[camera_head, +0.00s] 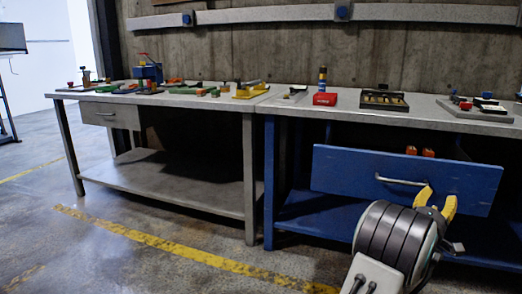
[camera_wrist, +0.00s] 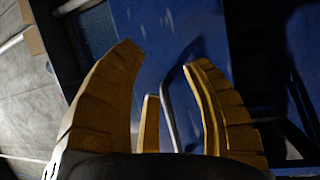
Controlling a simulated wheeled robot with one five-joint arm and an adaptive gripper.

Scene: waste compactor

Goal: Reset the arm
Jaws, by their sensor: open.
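My gripper (camera_head: 437,197) has yellow fingers and is in front of the blue drawer front (camera_head: 345,173), by the right end of its metal handle (camera_head: 400,181). In the wrist view my gripper (camera_wrist: 162,58) is open, its fingers apart. The handle (camera_wrist: 168,115) runs between the fingers in that view; I cannot tell whether they touch it. The blue drawer front also fills the middle of the wrist view (camera_wrist: 160,28). The drawer stands pulled out from the blue workbench (camera_head: 268,190), with orange-red items (camera_head: 428,152) showing above its front.
A grey workbench (camera_head: 62,140) with a lower shelf (camera_head: 170,185) stands to the left. Both tops carry tools; a red box (camera_head: 325,99) and a black tray (camera_head: 384,101) are on the right one. The floor with a yellow line (camera_head: 180,250) is clear at left.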

